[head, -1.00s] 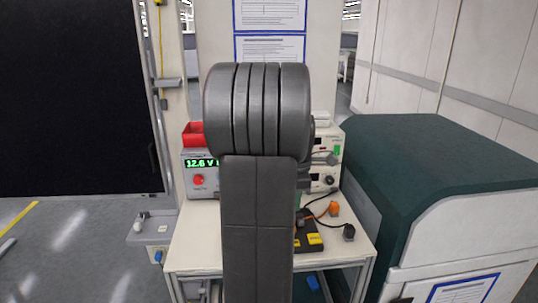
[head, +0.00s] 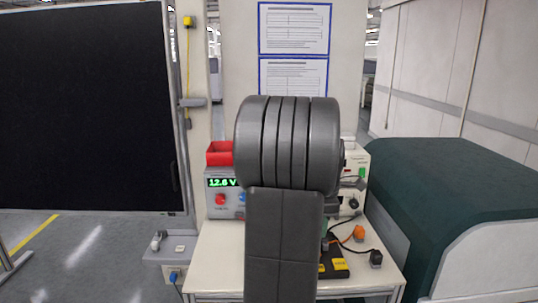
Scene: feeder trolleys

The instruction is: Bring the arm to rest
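My grey arm stands in the middle of the head view, with an upright link and a thick ribbed joint above it. My gripper does not show; it is outside the picture or hidden behind these arm links. The arm covers the centre of a small white work table (head: 213,258) behind it.
A dark green-topped cabinet (head: 450,195) stands right; a black panel (head: 85,110) left.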

